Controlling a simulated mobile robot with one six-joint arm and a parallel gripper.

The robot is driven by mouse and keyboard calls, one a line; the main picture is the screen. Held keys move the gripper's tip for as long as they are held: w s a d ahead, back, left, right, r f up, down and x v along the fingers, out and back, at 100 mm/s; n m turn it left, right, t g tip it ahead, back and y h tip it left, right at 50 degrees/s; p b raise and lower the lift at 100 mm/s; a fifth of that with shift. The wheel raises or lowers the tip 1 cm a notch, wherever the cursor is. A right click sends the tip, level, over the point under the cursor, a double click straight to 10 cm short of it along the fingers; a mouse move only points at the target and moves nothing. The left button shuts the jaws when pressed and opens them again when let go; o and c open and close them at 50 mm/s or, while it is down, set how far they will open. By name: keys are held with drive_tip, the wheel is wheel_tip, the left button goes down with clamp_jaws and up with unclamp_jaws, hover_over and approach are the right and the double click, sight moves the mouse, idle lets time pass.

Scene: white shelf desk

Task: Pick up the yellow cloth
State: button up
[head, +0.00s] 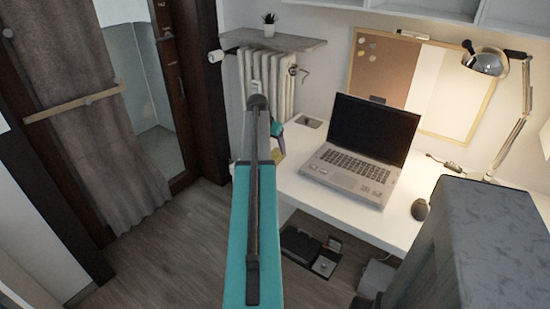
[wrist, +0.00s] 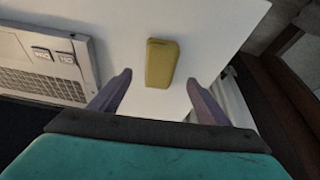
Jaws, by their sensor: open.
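The yellow cloth (wrist: 161,63) is a small folded block lying on the white desk. In the wrist view it sits ahead of my gripper (wrist: 157,92), between the lines of the two purple fingers but beyond their tips. My gripper is open and empty. In the head view my teal arm reaches over the desk's left end. There a bit of yellow (head: 278,156) shows just right of the arm, mostly hidden by it.
An open laptop (head: 352,170) stands on the white desk (head: 305,204) right of the arm; its edge also shows in the wrist view (wrist: 45,65). A radiator (head: 270,85) stands behind the arm.

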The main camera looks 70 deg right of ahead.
sight(275, 154)
drive_tip(key=shift+f, duration=0.1)
drive_tip(key=shift+p+x, duration=0.5)
drive_tip(key=shift+x, duration=1.8)
drive_tip(key=shift+d+f, duration=0.1)
drive_tip(key=shift+f, duration=0.05)
drive_tip(key=shift+f, duration=0.25)
drive_tip(key=c, duration=1.1)
